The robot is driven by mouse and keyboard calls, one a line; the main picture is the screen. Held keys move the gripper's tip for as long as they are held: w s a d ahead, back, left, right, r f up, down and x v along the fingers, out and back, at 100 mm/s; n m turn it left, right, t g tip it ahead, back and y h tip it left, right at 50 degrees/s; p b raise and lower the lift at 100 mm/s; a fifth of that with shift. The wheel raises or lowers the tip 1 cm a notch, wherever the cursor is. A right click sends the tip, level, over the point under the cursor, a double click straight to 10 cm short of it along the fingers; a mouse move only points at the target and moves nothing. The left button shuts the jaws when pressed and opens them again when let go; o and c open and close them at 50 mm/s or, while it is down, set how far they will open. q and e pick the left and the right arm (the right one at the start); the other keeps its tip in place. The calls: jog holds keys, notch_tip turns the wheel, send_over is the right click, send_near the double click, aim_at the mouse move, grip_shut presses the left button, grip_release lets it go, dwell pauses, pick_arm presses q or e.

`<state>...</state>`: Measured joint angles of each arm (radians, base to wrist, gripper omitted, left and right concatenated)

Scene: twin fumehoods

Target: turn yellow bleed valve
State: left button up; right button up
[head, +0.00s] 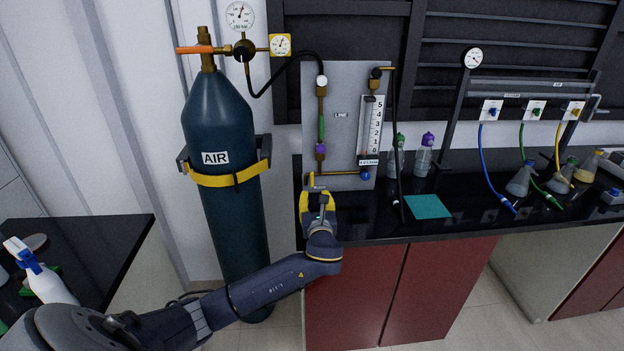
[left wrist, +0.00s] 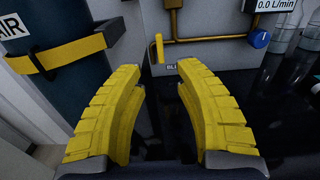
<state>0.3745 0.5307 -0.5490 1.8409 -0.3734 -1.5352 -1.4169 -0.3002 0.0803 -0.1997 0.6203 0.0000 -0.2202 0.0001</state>
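The yellow bleed valve (left wrist: 158,48) shows in the left wrist view as a small upright yellow handle at the left end of the brass pipe. It is low on the grey panel (head: 344,90), above a label that is partly covered and starts with "BL". In the head view a small yellow piece of it (head: 311,180) shows just above my gripper. My left gripper (left wrist: 158,75) has yellow fingers spread apart with nothing between them. It is below and in front of the valve, apart from it. In the head view my left gripper (head: 318,197) is at the bench's left front. My right gripper is out of view.
A dark air cylinder (head: 220,130) with a yellow strap stands left of the panel. A blue knob (left wrist: 260,39) is right of the valve. Bottles (head: 423,157), a teal mat (head: 427,206) and flasks (head: 522,180) are on the black bench to the right.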

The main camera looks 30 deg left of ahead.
aim_at(312, 179)
pick_arm(q)
jog(key=x, duration=1.1)
jog(key=shift+w+a, duration=0.3)
jog(key=shift+o, duration=0.2)
grip_shut()
